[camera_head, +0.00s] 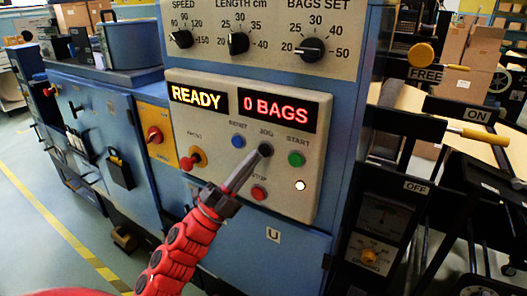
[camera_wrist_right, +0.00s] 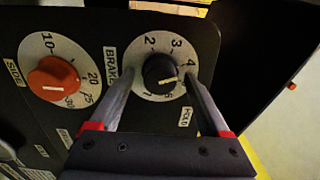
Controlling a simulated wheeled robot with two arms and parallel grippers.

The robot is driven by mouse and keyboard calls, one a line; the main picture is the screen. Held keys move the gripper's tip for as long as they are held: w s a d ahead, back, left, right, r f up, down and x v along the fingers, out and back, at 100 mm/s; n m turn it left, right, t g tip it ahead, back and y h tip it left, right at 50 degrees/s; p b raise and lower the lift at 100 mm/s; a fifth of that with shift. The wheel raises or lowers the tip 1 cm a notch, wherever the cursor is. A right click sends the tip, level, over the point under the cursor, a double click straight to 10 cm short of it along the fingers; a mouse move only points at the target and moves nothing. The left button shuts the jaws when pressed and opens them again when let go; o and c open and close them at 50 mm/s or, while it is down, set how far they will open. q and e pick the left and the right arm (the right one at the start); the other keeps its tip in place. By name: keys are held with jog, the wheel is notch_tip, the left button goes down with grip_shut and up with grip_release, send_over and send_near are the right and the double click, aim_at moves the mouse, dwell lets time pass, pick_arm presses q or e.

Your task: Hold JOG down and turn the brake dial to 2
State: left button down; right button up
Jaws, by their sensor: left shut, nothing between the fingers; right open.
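The black JOG button (camera_head: 265,150) is on the beige control panel, between the blue RESET button and the green START button. My left gripper (camera_head: 259,156) is shut and empty, its tip at the JOG button; I cannot tell whether the button is pressed. In the right wrist view the brake dial (camera_wrist_right: 160,73) has a black knob on a white numbered scale, its white mark pointing right, below 4. My right gripper (camera_wrist_right: 158,76) is open with one finger on each side of the knob; contact is not clear. The right finger hides part of the scale.
Displays read READY (camera_head: 199,95) and 0 BAGS (camera_head: 277,109). The red stop button (camera_head: 258,193) sits below JOG. A SIDE dial with a red knob (camera_wrist_right: 54,79) is left of the brake dial. Yellow-handled levers (camera_head: 477,133) stand at the right.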

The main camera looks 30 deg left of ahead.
pick_arm(q)
jog(key=shift+w, duration=0.1)
jog(key=shift+w, duration=0.35)
